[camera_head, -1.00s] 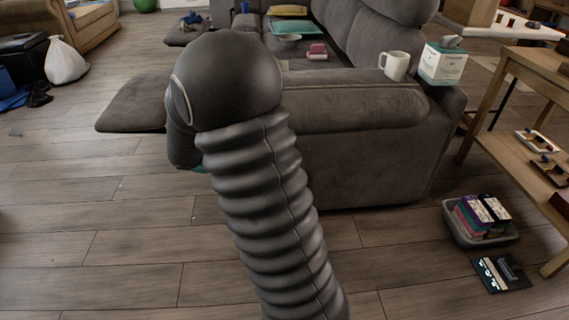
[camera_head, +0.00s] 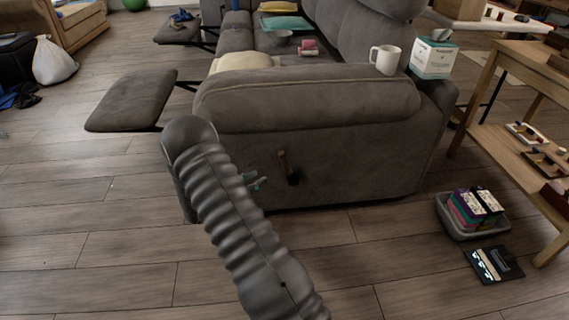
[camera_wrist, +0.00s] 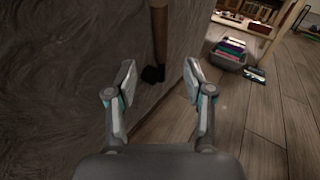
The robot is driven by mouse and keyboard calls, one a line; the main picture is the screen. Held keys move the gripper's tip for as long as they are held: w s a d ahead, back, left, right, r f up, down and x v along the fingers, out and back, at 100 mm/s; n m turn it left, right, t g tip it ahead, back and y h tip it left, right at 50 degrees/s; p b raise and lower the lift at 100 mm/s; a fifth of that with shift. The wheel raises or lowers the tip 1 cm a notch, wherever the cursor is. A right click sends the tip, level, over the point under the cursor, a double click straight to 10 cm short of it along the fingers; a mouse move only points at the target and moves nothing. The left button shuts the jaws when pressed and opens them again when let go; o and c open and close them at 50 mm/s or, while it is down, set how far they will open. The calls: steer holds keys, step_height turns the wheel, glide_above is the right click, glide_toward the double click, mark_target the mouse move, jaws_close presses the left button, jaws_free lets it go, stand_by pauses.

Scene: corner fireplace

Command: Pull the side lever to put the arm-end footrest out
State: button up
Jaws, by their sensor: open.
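The side lever (camera_head: 287,166) is a short brown handle with a dark lower end, on the outer side of the grey sofa's near arm (camera_head: 310,100). In the wrist view the lever (camera_wrist: 160,35) appears beyond my fingertips, its dark end lined up with the gap. The arm-end footrest (camera_head: 132,101) is a grey padded panel standing out to the left of the sofa, nearly level, with a gap to the seat. My gripper (camera_head: 258,184) is open and empty, just left of the lever, apart from it. Both fingers show in the wrist view (camera_wrist: 160,76).
A grey bin (camera_head: 470,220) and a dark flat item (camera_head: 493,265) lie on the floor at right, by a wooden table (camera_head: 500,85). The floor at front left is clear.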

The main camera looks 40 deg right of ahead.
mark_target(285, 163)
steer(key=d, duration=1.2)
steer(key=shift+w+d, duration=0.1)
steer(key=shift+d, duration=0.3)
jaws_close()
